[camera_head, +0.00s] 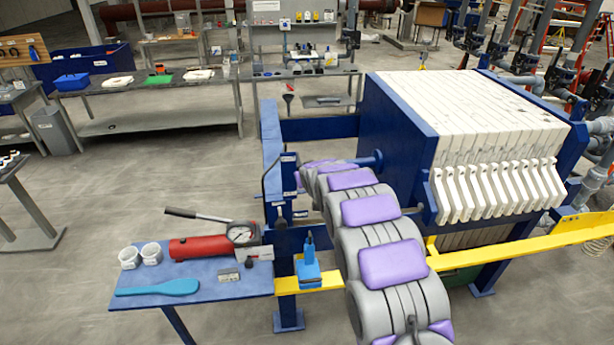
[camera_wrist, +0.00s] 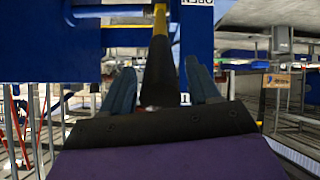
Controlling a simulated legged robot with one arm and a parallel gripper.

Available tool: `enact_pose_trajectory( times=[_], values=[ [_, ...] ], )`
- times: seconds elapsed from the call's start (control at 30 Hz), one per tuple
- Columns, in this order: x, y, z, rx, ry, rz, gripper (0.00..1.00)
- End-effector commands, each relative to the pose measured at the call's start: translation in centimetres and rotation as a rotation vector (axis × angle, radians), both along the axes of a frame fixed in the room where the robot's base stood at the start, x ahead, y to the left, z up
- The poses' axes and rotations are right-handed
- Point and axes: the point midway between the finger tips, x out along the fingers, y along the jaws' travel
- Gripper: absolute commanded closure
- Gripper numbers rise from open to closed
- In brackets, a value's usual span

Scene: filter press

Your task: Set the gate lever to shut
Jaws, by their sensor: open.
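The gate lever (camera_wrist: 158,72) shows in the wrist view as a black grip on a yellow shaft, in front of a blue panel (camera_wrist: 50,45). An "OPEN" label (camera_wrist: 197,3) is at the top, just right of the shaft. A second white label (camera_wrist: 185,98) lower down is mostly hidden. My gripper (camera_wrist: 160,66) is open, with one blue-grey finger on each side of the black grip and visible gaps between. The grip's lower end is near or behind my gripper's dark front edge. In the head view my arm hides the gripper, and I cannot make out the lever.
The filter press (camera_head: 470,110) stands right of my arm, with a yellow rail (camera_head: 520,243) along its front. A blue side table (camera_head: 235,288) at the left holds a red pump (camera_head: 200,247), white cups and a blue paddle. Open floor lies behind it.

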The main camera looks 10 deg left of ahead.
Motion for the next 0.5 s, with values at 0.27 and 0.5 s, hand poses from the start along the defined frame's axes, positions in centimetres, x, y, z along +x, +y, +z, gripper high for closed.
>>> enact_pose_trajectory(
  times=[0.27, 0.5],
  values=[
    [-2.2, -0.5, 1.6, -0.001, -0.001, 0.0, 0.39],
    [-4.7, -1.1, 3.5, -0.001, -0.001, 0.0, 0.39]
  ],
)
